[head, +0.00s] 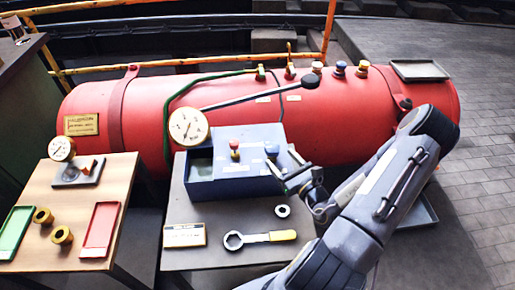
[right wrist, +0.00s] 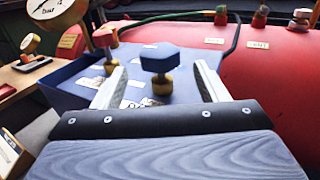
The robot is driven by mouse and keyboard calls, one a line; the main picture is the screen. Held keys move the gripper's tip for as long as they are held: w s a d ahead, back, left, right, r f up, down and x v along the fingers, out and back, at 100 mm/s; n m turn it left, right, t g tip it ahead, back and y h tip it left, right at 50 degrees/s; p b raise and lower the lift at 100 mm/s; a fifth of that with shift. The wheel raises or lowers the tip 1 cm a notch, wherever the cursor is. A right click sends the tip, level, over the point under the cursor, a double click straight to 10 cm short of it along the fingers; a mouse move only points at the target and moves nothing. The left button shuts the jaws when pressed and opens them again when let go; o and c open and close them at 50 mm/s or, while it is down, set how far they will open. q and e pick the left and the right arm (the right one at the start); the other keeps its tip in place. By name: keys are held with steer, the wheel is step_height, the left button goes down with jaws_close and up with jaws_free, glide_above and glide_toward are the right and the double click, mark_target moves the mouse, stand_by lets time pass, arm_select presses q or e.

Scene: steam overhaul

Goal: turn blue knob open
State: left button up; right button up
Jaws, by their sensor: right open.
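The blue knob (head: 271,149) stands on a brass stem on top of a dark blue box (head: 235,187). In the right wrist view the blue knob (right wrist: 160,58) is dark blue and faceted, upright, and lies between the lines of my two fingers. My right gripper (head: 284,170) is open and empty at the right side of the box. Its fingers (right wrist: 158,72) point toward the knob from the near side; I cannot tell whether they touch it. A red knob (head: 235,144) stands left of the blue one. My left gripper is not in view.
A red boiler (head: 330,125) with several valves lies behind the box. A dial gauge (head: 188,126) stands at the box's left. A yellow-handled wrench (head: 262,238) and a metal ring (head: 282,211) lie in front. A wooden table (head: 120,180) is at left.

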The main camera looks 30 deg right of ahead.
mark_target(269, 146)
steer(key=w, duration=0.7)
steer(key=shift+w+d, duration=0.1)
steer(key=shift+w, duration=0.2)
steer(key=c, duration=1)
